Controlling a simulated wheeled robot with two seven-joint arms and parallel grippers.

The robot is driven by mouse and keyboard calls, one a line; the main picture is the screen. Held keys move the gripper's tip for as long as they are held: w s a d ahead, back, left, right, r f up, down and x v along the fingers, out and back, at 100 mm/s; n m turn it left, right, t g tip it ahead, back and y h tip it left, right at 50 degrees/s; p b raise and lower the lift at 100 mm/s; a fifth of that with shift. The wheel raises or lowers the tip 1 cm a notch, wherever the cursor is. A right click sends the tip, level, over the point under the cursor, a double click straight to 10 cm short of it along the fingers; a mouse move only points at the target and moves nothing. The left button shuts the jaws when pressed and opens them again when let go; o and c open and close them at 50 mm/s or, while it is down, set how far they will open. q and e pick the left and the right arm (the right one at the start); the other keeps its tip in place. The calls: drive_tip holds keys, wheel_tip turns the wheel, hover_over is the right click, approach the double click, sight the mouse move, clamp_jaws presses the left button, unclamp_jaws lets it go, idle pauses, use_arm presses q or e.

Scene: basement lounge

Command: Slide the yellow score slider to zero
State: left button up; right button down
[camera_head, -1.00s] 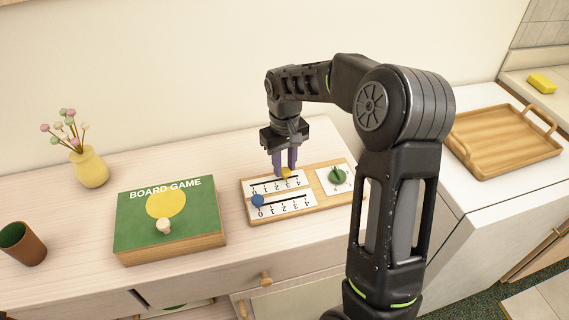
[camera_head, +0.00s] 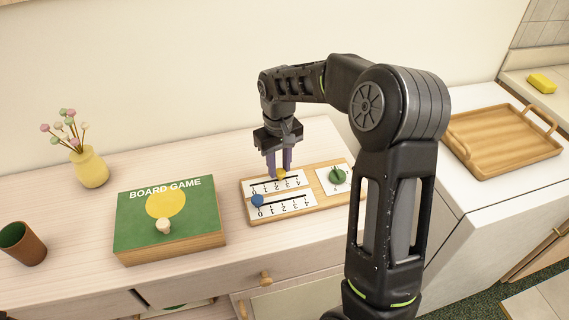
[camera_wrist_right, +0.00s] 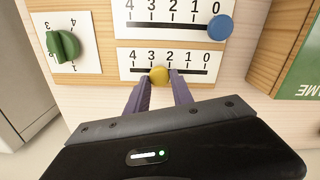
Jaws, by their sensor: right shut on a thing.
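The yellow score slider (camera_head: 280,175) sits on the back track of the wooden score board (camera_head: 315,203). In the right wrist view the yellow slider (camera_wrist_right: 159,75) stands between the 3 and 2 marks, and the 0 is at the right end of its track. My right gripper (camera_head: 279,170) reaches down from above with its purple fingers shut on the yellow slider, one on each side. The blue slider (camera_head: 257,201) is at the 0 end of the front track; it also shows in the right wrist view (camera_wrist_right: 220,27). My left gripper is not in view.
A green dial (camera_head: 338,175) is at the board's right end. A board game box (camera_head: 190,240) with a pale piece on it lies left of the board. A yellow vase (camera_head: 90,168), a brown cup (camera_head: 22,244) and a wooden tray (camera_head: 500,140) stand farther away.

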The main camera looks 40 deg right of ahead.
hover_over(250, 184)
drive_tip(key=shift+s, duration=0.1)
drive_tip(key=c, duration=1.1)
unclamp_jaws()
drive_tip(key=shift+a, duration=0.15)
drive_tip(key=shift+c, duration=0.2)
drive_tip(key=shift+o, duration=0.2)
drive_tip(key=shift+r, duration=0.1)
wheel_tip(250, 184, up, 8)
drive_tip(key=shift+f, duration=0.2)
